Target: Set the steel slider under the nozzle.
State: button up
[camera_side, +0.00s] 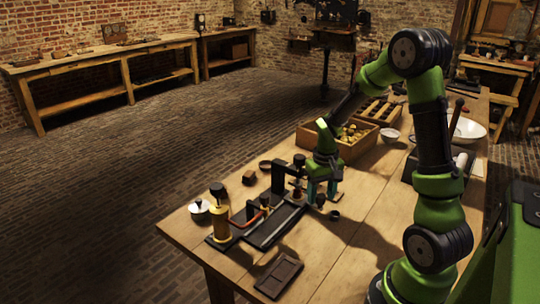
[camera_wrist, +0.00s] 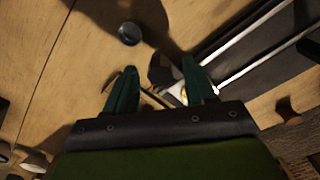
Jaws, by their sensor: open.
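My gripper (camera_side: 322,190) is low over the table by the right end of a black rail fixture (camera_side: 272,228). Its two teal fingers are apart, and they also show in the wrist view (camera_wrist: 160,90). Between and just beyond them is a dark piece with a bright metal and yellowish glint (camera_wrist: 181,95); I cannot tell whether it is the steel slider. Pale rails (camera_wrist: 238,48) run to the upper right there. A black upright (camera_side: 279,178) stands at the fixture's back, with a small dark head near my gripper that may be the nozzle. My gripper partly hides this area.
A brass-yellow cylinder (camera_side: 220,222) with a red hose stands at the fixture's left end. A small dark round piece (camera_side: 334,215) is right of my gripper. A dark tray (camera_side: 279,275) lies in front; a wooden crate (camera_side: 352,150) stands behind. Bare table lies at front right.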

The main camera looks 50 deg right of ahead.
jog(key=shift+c, duration=0.3)
grip_shut()
jog(key=a, duration=1.6)
jog(key=shift+a, duration=0.3)
jog(key=shift+a, duration=0.1)
jog(key=shift+c, duration=1.4)
grip_release()
jog(key=o, duration=0.3)
jog(key=shift+o, duration=0.2)
notch_tip(320, 180, up, 17)
